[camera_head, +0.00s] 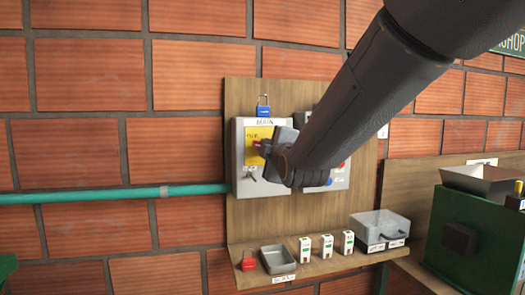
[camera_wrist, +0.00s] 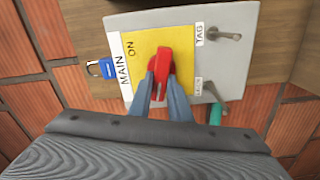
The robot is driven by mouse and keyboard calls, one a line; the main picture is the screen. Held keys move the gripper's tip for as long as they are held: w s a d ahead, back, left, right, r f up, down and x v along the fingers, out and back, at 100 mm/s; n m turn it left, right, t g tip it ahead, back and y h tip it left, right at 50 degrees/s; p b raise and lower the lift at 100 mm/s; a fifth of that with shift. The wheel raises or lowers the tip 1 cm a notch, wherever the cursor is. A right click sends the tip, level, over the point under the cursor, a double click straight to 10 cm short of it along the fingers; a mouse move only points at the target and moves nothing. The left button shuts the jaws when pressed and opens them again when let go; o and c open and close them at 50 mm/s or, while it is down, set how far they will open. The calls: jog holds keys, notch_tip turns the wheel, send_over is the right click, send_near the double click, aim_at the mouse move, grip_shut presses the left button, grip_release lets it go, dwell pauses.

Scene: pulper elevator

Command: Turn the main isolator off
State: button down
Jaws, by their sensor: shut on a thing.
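The main isolator is a grey box (camera_head: 240,165) on a wooden board, marked MAIN, with a yellow plate (camera_head: 262,132). In the wrist view its yellow plate (camera_wrist: 142,48) carries the word ON near the MAIN label. A red handle (camera_wrist: 163,62) is mounted on the plate and runs roughly up and down in that view; its red end (camera_head: 256,145) shows in the head view. My gripper (camera_wrist: 163,82) is shut on the red handle, a blue-grey finger on each side. My gripper (camera_head: 272,148) and arm hide much of the box in the head view.
A blue padlock (camera_head: 263,107) hangs above the box. A shelf below holds a red padlock (camera_head: 249,261), a grey tray (camera_head: 266,252), several white tags (camera_head: 327,246) and a lidded clear box (camera_head: 380,225). A green pipe (camera_head: 110,195) runs in from the left. Green machinery (camera_head: 470,235) stands right.

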jog(key=shift+a+f+n, duration=0.1)
jog(key=shift+a+n, duration=0.05)
jog(key=shift+n, duration=1.15)
jog(key=c, duration=1.6)
grip_release()
jog(key=shift+s+a, duration=0.1)
jog(key=shift+a, duration=0.05)
jog(key=shift+c, duration=0.2)
jog(key=shift+d, duration=0.2)
jog(key=b+v, duration=0.2)
jog(key=v, duration=0.5)
jog(key=shift+s, duration=0.4)
